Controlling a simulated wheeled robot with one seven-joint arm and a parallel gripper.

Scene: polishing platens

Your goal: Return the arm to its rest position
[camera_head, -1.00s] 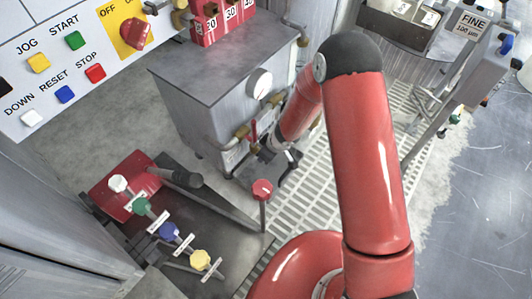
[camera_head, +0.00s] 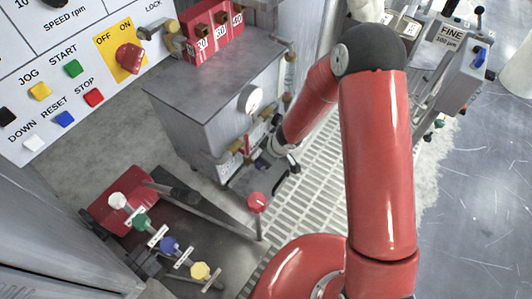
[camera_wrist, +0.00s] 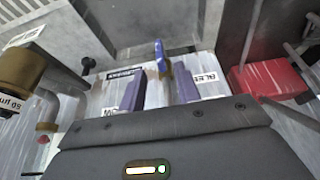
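My red arm (camera_head: 378,165) rises on the right of the head view and bends down at a dark elbow toward the grey cabinet. My gripper (camera_head: 288,178) is low beside the cabinet's right side, above the pale grating. In the wrist view my gripper (camera_wrist: 158,88) has two purple-grey fingers spread apart, with nothing seen held between them. A blue-handled brass valve (camera_wrist: 160,62) shows in the gap, seemingly beyond the fingers; I cannot tell how near it is.
The grey cabinet (camera_head: 205,85) carries a white gauge (camera_head: 250,98) and brass valves. A red-topped post (camera_head: 257,203) stands in front of my gripper. A red pedal unit with coloured knobs (camera_head: 170,245) lies at lower left. The grating (camera_head: 300,215) looks clear.

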